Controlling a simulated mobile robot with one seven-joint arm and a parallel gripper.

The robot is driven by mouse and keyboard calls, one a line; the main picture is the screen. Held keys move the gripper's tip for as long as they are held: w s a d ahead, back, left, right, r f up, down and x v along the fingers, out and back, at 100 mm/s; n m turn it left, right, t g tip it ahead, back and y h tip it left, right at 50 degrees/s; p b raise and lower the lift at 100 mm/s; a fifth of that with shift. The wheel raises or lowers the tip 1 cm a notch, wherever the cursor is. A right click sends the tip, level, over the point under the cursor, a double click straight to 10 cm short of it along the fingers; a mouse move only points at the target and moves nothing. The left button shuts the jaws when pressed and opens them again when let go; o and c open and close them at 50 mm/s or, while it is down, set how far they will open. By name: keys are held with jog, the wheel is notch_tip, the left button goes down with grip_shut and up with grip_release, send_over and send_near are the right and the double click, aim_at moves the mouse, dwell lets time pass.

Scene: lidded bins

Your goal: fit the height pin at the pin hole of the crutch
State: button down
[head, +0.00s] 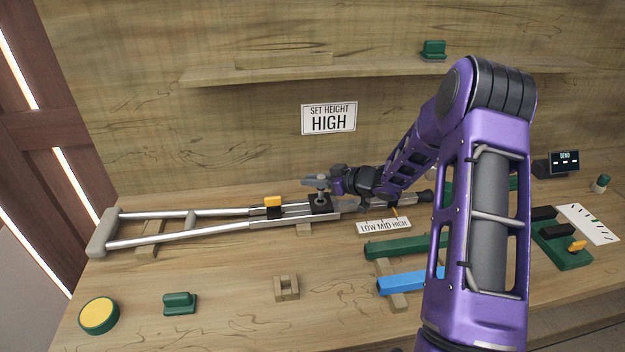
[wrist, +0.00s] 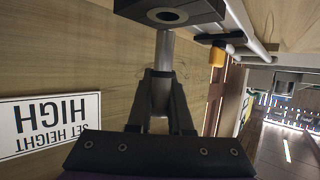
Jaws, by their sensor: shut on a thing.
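The crutch (head: 180,235) lies on the bench, its grey armpit pad at the left and its lower end to the right. A black block (head: 322,205) sits on the crutch; it also shows in the wrist view (wrist: 195,10). My gripper (head: 321,182) is above this block, shut on the grey metal height pin (wrist: 163,52). The sign reads SET HEIGHT HIGH (head: 329,118).
A LOW MID HIGH label (head: 384,226) lies beside the crutch. A yellow clip (head: 272,202) is on the crutch. Green (head: 400,247) and blue (head: 405,283) bars, a wooden notched block (head: 286,288), a green piece (head: 180,303) and a yellow button (head: 99,315) lie in front.

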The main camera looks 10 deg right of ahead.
aim_at(313, 197)
jog(key=shift+f+b, duration=1.2)
jog(key=shift+f, duration=0.85)
jog(key=c, duration=0.8)
grip_release()
jog(key=shift+o, duration=0.2)
jog(key=p+v, duration=0.1)
jog(key=v, duration=1.6)
jog(key=shift+s+p, duration=0.2)
jog(key=shift+p, duration=0.1)
jog(key=shift+d+r, duration=0.1)
